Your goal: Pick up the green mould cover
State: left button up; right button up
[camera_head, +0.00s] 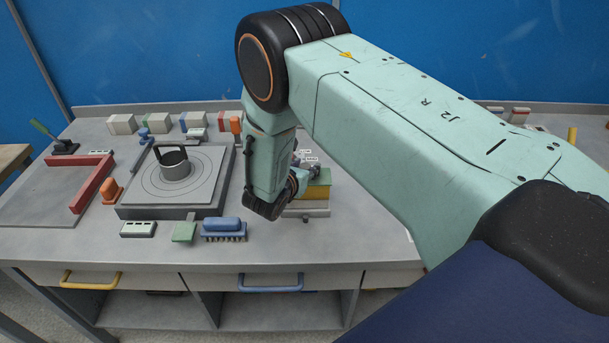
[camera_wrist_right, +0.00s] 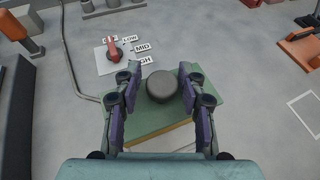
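The green mould cover (camera_wrist_right: 180,112) is a flat green plate with a dark round knob (camera_wrist_right: 163,87) on top. In the head view the green cover (camera_head: 319,187) lies on a yellowish block, partly hidden by my right arm. My right gripper (camera_wrist_right: 160,72) is open, with one finger on each side of the knob in the wrist view. Gaps show between the knob and both fingers. In the head view the right gripper (camera_head: 308,172) is small and mostly hidden behind the wrist. My left gripper is not in view.
A red-handled switch (camera_wrist_right: 114,51) with LOW and MID labels stands just beyond the cover. A grey plate with rings (camera_head: 205,165), a blue brush (camera_head: 224,229) and a red angle bar (camera_head: 92,180) are to the left.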

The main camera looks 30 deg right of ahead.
jog(key=shift+s+a+r, duration=0.15)
jog(key=shift+s+r, duration=0.1)
jog(key=shift+s, duration=0.05)
jog(key=c, duration=0.4)
jog(key=shift+w+f, duration=0.2)
grip_shut()
